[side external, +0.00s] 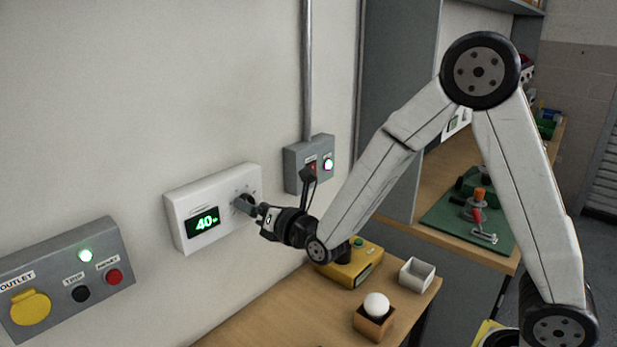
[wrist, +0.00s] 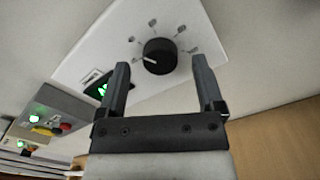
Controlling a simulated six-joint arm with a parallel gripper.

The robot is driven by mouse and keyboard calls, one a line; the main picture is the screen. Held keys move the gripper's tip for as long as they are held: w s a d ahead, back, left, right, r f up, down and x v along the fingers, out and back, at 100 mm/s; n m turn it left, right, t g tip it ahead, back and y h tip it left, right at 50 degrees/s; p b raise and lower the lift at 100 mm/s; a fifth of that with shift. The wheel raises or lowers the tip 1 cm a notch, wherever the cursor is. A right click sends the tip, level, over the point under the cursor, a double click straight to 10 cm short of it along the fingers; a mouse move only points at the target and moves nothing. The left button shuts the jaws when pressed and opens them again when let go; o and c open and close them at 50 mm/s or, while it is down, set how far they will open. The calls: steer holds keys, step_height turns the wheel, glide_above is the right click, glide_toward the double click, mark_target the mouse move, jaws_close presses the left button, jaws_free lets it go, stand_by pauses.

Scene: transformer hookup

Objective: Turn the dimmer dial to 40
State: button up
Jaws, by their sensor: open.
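The dimmer is a white box (side external: 182,205) on the wall, with a lit green display (side external: 203,222) that reads 40. Its black dial (wrist: 160,56) shows in the wrist view with a white pointer line and tick marks around it. In the side external view the dial is mostly hidden by my gripper (side external: 246,205). My gripper is open, and in the wrist view its two fingers (wrist: 163,85) stand to the left and right of the dial, with gaps showing on both sides. Whether the fingertips reach past the dial's face, I cannot tell.
A grey outlet box (side external: 60,295) with a yellow cover and buttons is on the wall at left. A grey switch box (side external: 296,160) with a green light is right of the dimmer. The table (side external: 270,315) below holds a yellow box (side external: 352,270), a white tray and a bulb.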

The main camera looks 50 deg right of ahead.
steer(key=s, duration=0.6)
steer(key=shift+s, duration=0.35)
steer(key=s+d+f+m+g, duration=0.3)
steer(key=s+f+m+g, duration=0.2)
steer(key=m, duration=1)
steer(key=s+d+f+m+g, duration=0.3)
steer(key=s+f+m+g, duration=0.3)
steer(key=s+m+g, duration=0.4)
steer(key=shift+s+d+m, duration=0.2)
steer(key=shift+s+m, duration=0.05)
steer(key=shift+m, duration=2.25)
